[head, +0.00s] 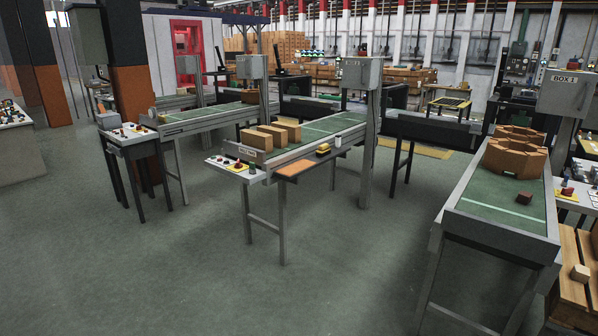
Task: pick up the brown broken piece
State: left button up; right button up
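A small dark brown piece (524,198) lies on the green belt of the right conveyor (478,209), near its front end and just past a white line across the belt. It is too small to make out a broken edge. A group of larger orange-brown bricks (515,158) stands behind it on the same belt, apart from it. Neither of my grippers is in view.
A wooden crate (572,308) with a small tan piece (580,273) on top stands at the lower right. A control panel (580,195) adjoins the right conveyor. A middle conveyor (310,134) carries several tan bricks (272,136). The floor (330,270) between the conveyors is clear.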

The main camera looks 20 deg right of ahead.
aim_at(524, 197)
jog(key=i+z, duration=0.2)
jog(key=z, duration=0.25)
jog(key=i+z, duration=0.25)
jog(key=z, duration=0.2)
jog(key=i+z, duration=0.2)
jog(key=z, duration=0.25)
jog(key=i+z, duration=0.25)
jog(key=z, duration=0.15)
jog(key=i+j+z, duration=0.1)
jog(key=z, duration=0.3)
jog(key=i+j+z, duration=0.2)
jog(key=z, duration=0.25)
jog(key=i+j+z, duration=0.5)
jog(key=i, duration=0.1)
